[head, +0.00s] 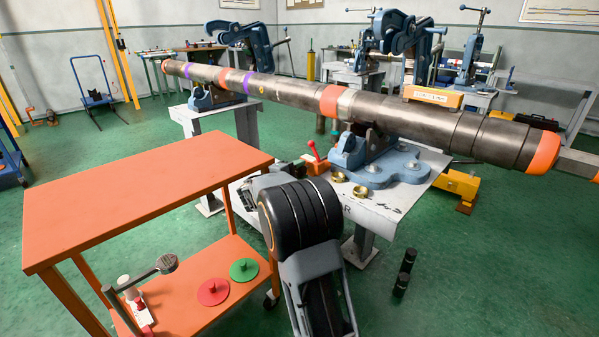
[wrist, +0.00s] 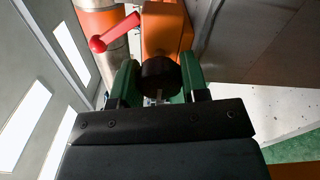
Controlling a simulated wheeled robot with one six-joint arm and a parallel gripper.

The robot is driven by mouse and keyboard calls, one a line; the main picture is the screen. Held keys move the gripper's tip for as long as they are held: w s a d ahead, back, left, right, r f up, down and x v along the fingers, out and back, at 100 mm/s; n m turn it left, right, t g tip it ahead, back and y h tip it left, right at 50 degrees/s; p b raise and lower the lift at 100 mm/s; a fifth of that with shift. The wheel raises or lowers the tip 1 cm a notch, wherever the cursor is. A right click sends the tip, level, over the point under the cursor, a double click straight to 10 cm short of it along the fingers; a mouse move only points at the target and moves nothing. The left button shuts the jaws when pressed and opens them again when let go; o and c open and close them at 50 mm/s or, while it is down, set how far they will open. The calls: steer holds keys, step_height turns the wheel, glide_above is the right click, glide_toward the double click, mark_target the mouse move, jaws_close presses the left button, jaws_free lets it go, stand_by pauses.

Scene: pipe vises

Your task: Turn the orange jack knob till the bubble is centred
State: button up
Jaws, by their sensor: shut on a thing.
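In the wrist view my gripper (wrist: 160,84) has its two green fingers on either side of a dark round knob (wrist: 160,72), shut on it. The knob sits at the near end of the orange jack body (wrist: 167,28). A red lever with a ball end (wrist: 98,44) sticks out to the left. In the head view the orange jack (head: 317,167) with its red lever stands on the grey bench, left of the blue vise. My arm hides the knob and fingertips there. A yellow-orange box with a pale strip (head: 433,96), perhaps the level, is at the long pipe's top edge; I cannot make out a bubble.
The long steel pipe (head: 385,112) crosses above the bench, over a blue vise (head: 385,166). Two brass rings (head: 338,176) lie near the jack. An orange cart (head: 140,195) stands close on the left.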

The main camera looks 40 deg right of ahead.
steer(key=o, duration=0.9)
steer(key=shift+o, duration=0.2)
steer(key=s+a+p, duration=0.2)
steer(key=a+p, duration=0.1)
steer(key=a, duration=1)
steer(key=shift+s+a, duration=0.25)
steer(key=shift+a, duration=0.1)
steer(key=s+a+r+m+g+y+p, duration=0.1)
steer(key=s+r+m+g+y+p, duration=0.15)
steer(key=s+r+y+p, duration=0.85)
steer(key=s+a+r+t+y+p, duration=0.1)
steer(key=s+a+r+y+p, duration=0.1)
steer(key=r+p, duration=0.4)
steer(key=s+a+r+m+t+y+p, duration=0.1)
steer(key=s+a+r+y+p, duration=0.1)
steer(key=s+a+r+p, duration=0.3)
steer(key=s+a+r+m+t+y+p, duration=0.1)
steer(key=s+a+r+y+p, duration=0.2)
steer(key=p, duration=0.8)
steer(key=shift+s+a+r+p, duration=0.4)
steer(key=shift+a+r, duration=0.95)
steer(key=shift+r, duration=0.8)
